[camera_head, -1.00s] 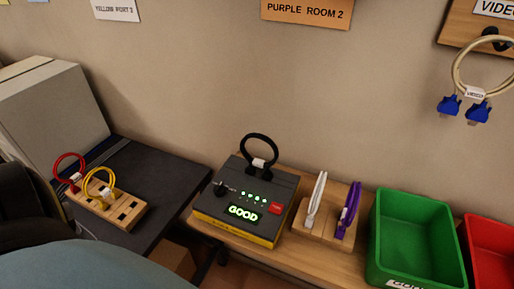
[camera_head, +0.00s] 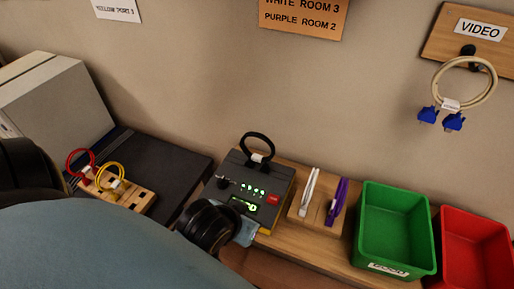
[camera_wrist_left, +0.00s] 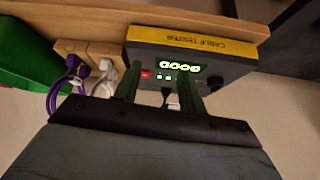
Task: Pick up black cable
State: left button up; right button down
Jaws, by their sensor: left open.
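The black cable (camera_head: 258,147) stands as a loop with a white tag at the back of the cable tester (camera_head: 270,186). In the left wrist view, the tester (camera_wrist_left: 222,50) is upside down with its display lit. My left gripper (camera_wrist_left: 160,88) is open, with its two fingers apart in front of the tester's top. A small dark and white part, likely the cable's plug and tag, shows between the fingers; most of the loop is hidden there. In the head view my left wrist covers the tester's front left corner, and the fingertips cannot be made out. My right gripper is not in view.
A wooden block with white (camera_head: 309,190) and purple (camera_head: 337,202) cables stands right of the tester. Beyond are a green bin (camera_head: 398,267) and a red bin (camera_head: 476,270). Red (camera_head: 80,152) and yellow (camera_head: 111,167) cables are at left. A video cable (camera_head: 464,62) hangs on the wall.

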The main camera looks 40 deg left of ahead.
aim_at(271, 151)
pick_arm(q)
jog(key=w+a+r+n+t+y, duration=0.2)
jog(key=w+r+n+t+y, duration=0.1)
jog(key=w+r+n+t, duration=0.45)
jog(key=shift+m+g+y, duration=0.3)
jog(key=shift+m+g, duration=0.45)
jog(key=shift+m, duration=0.1)
jog(key=x, duration=0.3)
jog(key=r+x, duration=0.1)
jog(key=x, duration=0.5)
jog(key=shift+w+r, duration=0.25)
jog(key=shift+d+f+p+x, duration=0.1)
jog(key=shift+p+x, duration=0.1)
jog(key=shift+x, duration=0.75)
jog(key=shift+d+f+p+x, duration=0.1)
jog(key=shift+f+p+x, duration=0.05)
jog(key=shift+x, duration=0.8)
jog(key=shift+d+f+p+x, duration=0.1)
jog(key=shift+p+x, duration=0.1)
jog(key=shift+x, duration=0.75)
jog(key=shift+s, duration=0.1)
grip_shut()
